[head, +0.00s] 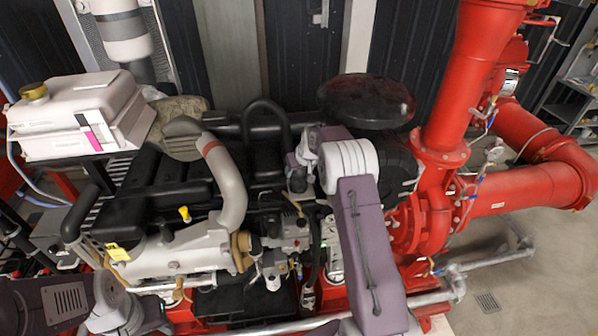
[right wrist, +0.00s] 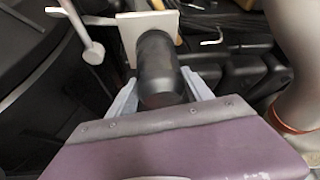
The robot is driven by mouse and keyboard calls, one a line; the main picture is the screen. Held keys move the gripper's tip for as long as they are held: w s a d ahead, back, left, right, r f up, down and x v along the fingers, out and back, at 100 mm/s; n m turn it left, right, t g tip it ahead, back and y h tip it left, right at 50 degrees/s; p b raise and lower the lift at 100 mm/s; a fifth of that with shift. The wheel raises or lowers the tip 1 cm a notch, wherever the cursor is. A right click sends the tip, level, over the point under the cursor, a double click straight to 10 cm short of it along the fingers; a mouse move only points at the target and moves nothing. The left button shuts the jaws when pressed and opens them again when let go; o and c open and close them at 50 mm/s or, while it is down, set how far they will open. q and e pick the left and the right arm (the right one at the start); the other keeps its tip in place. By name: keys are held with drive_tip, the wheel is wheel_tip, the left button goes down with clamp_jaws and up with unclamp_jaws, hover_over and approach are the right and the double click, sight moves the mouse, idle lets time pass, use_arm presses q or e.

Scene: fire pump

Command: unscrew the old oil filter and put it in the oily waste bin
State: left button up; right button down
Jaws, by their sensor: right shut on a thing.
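In the right wrist view the oil filter (right wrist: 157,62) is a dark, smooth cylinder with a rounded end. It is against a pale square plate (right wrist: 130,38); whether its thread is still engaged I cannot tell. My right gripper (right wrist: 160,80) is shut on it, with one light grey finger on each side. No oily waste bin is in view.
The engine (head: 165,250) fills the middle, with a thick grey curved pipe (head: 232,185) left of my right gripper. A white tank (head: 75,115) stands at the left. Large red pipes (head: 455,90) and a red pump rise at the right. Open floor (head: 540,270) shows at the lower right.

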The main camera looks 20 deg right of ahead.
drive_tip(key=shift+w+r, duration=0.15)
drive_tip(key=shift+r, duration=0.5)
drive_tip(key=shift+r+p, duration=0.3)
drive_tip(key=shift+r, duration=1.65)
drive_tip(key=shift+s+a+b, duration=0.15)
drive_tip(key=shift+s+b, duration=0.55)
drive_tip(key=shift+b, duration=0.1)
drive_tip(key=s+a+r+b, duration=0.1)
drive_tip(key=s+r+b, duration=0.1)
drive_tip(key=s, duration=0.3)
drive_tip(key=shift+s+a+b, duration=0.25)
drive_tip(key=shift+s+b, duration=0.05)
drive_tip(key=shift+b, duration=0.3)
